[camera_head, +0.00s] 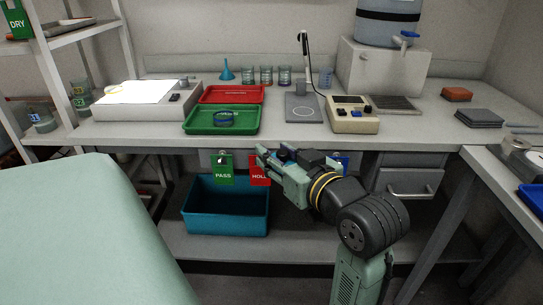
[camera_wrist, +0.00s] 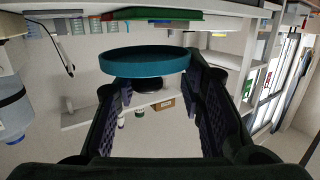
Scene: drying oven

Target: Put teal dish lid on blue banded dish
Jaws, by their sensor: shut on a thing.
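The blue banded dish (camera_head: 224,118) sits in the green tray (camera_head: 197,121) on the bench. My gripper (camera_head: 266,160) is in front of the bench's front edge, to the right of and nearer than the dish. In the wrist view, my gripper (camera_wrist: 150,82) is shut on the teal dish lid (camera_wrist: 145,64), a round shallow disc held at the fingertips. The green tray also shows at the top of the wrist view (camera_wrist: 150,14), apart from the lid. The lid cannot be clearly made out in the head view.
A red tray (camera_head: 232,94) lies behind the green one. Beakers and a funnel (camera_head: 226,71) stand at the back. A beige instrument (camera_head: 352,114) is right of the tray. PASS (camera_head: 222,170) and HOLD (camera_head: 259,170) signs hang above a blue bin (camera_head: 226,210).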

